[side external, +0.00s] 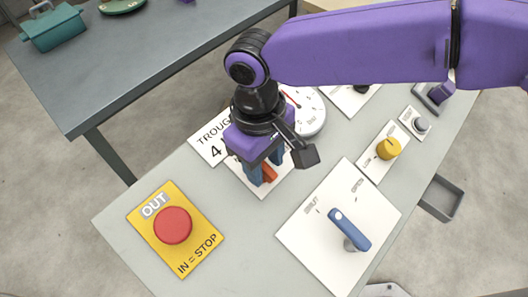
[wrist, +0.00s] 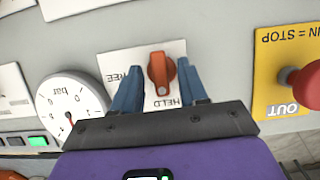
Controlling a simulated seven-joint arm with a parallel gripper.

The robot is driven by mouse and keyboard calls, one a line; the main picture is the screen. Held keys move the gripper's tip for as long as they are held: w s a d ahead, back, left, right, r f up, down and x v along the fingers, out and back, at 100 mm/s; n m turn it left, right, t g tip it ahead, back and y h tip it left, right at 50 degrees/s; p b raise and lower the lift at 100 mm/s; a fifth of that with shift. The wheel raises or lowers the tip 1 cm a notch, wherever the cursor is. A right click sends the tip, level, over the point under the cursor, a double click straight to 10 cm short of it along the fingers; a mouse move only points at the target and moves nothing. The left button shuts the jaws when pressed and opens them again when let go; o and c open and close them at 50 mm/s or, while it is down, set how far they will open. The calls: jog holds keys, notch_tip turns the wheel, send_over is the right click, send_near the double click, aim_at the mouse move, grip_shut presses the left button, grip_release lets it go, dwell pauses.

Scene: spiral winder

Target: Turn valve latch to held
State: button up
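The valve latch is an orange-red knob (wrist: 161,74) on a white plate marked HELD below it and, at its left, a partly hidden word ending in "REE". In the wrist view the knob's long axis runs nearly upright, its lower end close to the HELD label. My gripper (wrist: 158,66) is open, with a blue finger on each side of the knob and visible gaps between fingers and knob. In the side external view my gripper (side external: 263,170) is over the latch plate, and only a bit of the orange knob (side external: 269,173) shows.
A blue lever (side external: 349,229) on a plate marked SHUT and OPEN stands nearby. A red stop button (side external: 173,225) on a yellow plate is at the left. A round bar gauge (side external: 310,112), a yellow knob (side external: 389,148) and a grey knob (side external: 421,124) are beyond my gripper.

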notch_tip(320, 180, up, 17)
jog(key=a, duration=0.1)
jog(key=shift+w, duration=0.4)
dwell(0.4)
jog(key=shift+r, duration=0.15)
dwell(0.6)
jog(key=w+d+f+n, duration=0.2)
jog(key=d, duration=1.8)
jog(key=s+d+f, duration=0.3)
jog(key=s+d, duration=0.1)
jog(key=d, duration=0.5)
jog(key=s+d+f+n, duration=0.1)
jog(key=s+d+f, duration=0.3)
jog(key=d, duration=0.6)
jog(key=s+d+f+y, duration=0.1)
jog(key=s+d+f, duration=0.2)
jog(key=s+d, duration=0.3)
jog(key=d, duration=0.3)
jog(key=shift+s+d+f+t, duration=0.15)
jog(key=shift+s+f+t, duration=0.05)
jog(key=shift+f+t, duration=0.2)
